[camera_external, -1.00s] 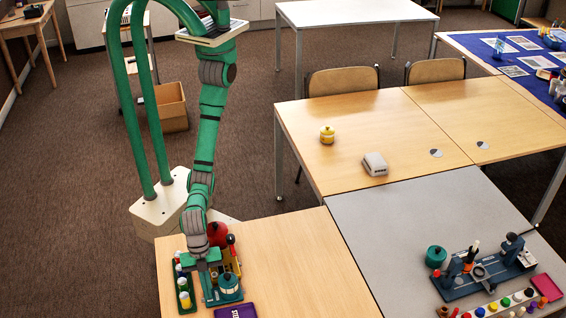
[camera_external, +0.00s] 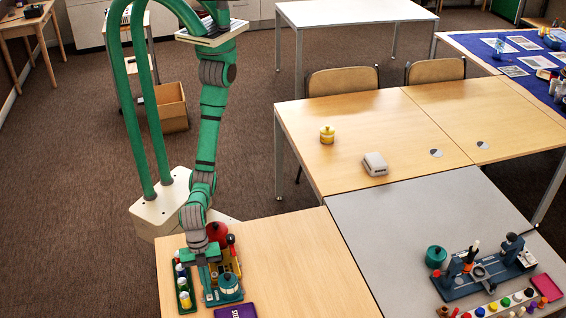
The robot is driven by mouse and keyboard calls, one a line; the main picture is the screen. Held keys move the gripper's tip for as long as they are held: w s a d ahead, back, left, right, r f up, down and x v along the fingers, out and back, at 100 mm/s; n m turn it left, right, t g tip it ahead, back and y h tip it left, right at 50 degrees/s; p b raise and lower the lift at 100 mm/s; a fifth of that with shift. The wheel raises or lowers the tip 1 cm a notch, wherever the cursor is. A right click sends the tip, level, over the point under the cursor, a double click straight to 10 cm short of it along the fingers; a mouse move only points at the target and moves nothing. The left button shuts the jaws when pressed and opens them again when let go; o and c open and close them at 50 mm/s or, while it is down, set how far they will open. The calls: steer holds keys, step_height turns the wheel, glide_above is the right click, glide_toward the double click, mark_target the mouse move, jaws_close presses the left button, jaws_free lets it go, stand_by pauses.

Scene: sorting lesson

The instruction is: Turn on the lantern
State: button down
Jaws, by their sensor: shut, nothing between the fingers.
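My gripper (camera_external: 207,276) points down over the crowded left end of the near wooden table. It is shut with nothing held. Its tips are close to a teal device (camera_external: 229,284) with a rounded top; I cannot tell whether they touch it. I cannot tell for sure which object is the lantern; the teal device is one candidate. A small yellow lidded object (camera_external: 327,135) on the far wooden table is another. No light shows on either. My wrist hides part of the objects behind it.
A green tray (camera_external: 184,290) with several small jars is left of my gripper. A red round object (camera_external: 217,233) stands behind it. A purple booklet (camera_external: 236,312) lies in front. The near table's right part is clear. A teal rack (camera_external: 482,275) stands on the grey table.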

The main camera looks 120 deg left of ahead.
steer(key=v, duration=1.3)
steer(key=shift+w+d+r, duration=0.15)
steer(key=shift+d+r, duration=0.05)
steer(key=shift+r, duration=0.2)
steer(key=shift+w+d+r, duration=0.2)
steer(key=shift+w+d, duration=0.25)
steer(key=shift+w, duration=0.1)
steer(key=shift+w+f, duration=0.1)
steer(key=shift+f, duration=0.05)
